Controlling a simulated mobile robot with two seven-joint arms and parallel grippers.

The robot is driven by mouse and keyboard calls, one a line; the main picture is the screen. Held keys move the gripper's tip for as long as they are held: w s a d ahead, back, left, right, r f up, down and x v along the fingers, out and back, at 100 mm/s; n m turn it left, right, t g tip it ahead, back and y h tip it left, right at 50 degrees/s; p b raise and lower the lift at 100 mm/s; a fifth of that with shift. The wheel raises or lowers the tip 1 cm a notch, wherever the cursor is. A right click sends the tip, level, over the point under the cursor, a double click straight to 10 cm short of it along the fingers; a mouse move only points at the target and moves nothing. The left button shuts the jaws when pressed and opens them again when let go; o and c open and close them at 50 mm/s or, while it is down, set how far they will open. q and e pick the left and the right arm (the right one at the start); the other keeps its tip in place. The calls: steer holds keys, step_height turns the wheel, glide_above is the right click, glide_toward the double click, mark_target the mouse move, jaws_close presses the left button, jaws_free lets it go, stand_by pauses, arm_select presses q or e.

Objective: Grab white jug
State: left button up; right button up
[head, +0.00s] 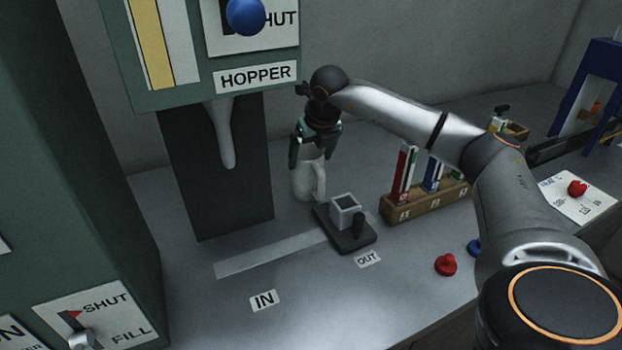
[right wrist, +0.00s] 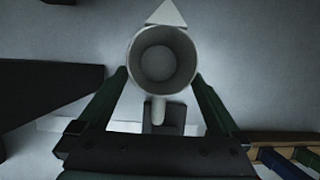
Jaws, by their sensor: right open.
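The white jug (head: 308,178) stands on the grey counter behind the small black base with the grey cup. In the right wrist view I look down into the round mouth of the jug (right wrist: 162,62), with its spout at the top and its handle at the bottom. My right gripper (head: 315,150) points down over the jug from above. Its two green fingers (right wrist: 161,80) are open, one on each side of the jug; I cannot tell whether they touch it. My left gripper is not in view.
A black base with a grey square cup (head: 345,212) stands close in front of the jug. A wooden rack (head: 425,203) with coloured holders is to the right. The green hopper cabinet (head: 150,95) with its spout hangs at the left. Red button (head: 445,264) lies in front.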

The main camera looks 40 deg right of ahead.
steer(key=x, duration=0.5)
steer(key=shift+w+d, duration=0.1)
steer(key=shift+w, duration=0.1)
steer(key=c, duration=1.1)
